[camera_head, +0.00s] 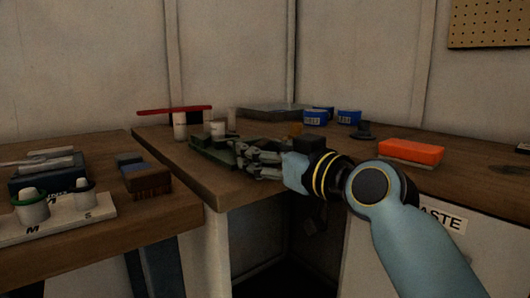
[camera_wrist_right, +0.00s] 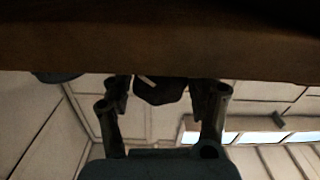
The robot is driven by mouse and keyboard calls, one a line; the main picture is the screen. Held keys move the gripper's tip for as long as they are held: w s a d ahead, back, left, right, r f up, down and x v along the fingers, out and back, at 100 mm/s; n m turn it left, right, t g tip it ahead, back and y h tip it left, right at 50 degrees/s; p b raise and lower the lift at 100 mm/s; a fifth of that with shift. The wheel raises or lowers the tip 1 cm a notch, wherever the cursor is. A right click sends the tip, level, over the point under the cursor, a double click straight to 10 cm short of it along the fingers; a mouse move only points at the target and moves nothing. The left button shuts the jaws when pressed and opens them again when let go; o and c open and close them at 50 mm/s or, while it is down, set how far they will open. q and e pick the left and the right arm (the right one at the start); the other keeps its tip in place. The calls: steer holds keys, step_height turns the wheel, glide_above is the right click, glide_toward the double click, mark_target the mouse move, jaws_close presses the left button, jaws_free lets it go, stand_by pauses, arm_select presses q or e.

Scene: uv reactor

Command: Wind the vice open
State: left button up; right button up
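A low dark-green body (camera_head: 212,152), which looks like the vice, lies at the front left edge of the back bench. My right gripper (camera_head: 250,158) is just to its right at the bench edge and hides part of it. In the right wrist view the two fingers of my right gripper (camera_wrist_right: 160,95) stand wide apart. A dark rounded part (camera_wrist_right: 162,90) with a pale bar shows between them, under the brown bench edge. I cannot tell whether it is the vice's handle or whether the fingers touch it. My left gripper is not in view.
White cylinders (camera_head: 180,126) and a red bar (camera_head: 174,110) stand behind the green body. Blue tubs (camera_head: 348,117) and an orange box (camera_head: 410,151) are farther right. The left bench holds a brown block (camera_head: 147,181) and a white labelled rack (camera_head: 70,219). A gap separates the benches.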

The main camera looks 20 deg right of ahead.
steer(key=v, duration=1.2)
steer(key=shift+o, duration=0.3)
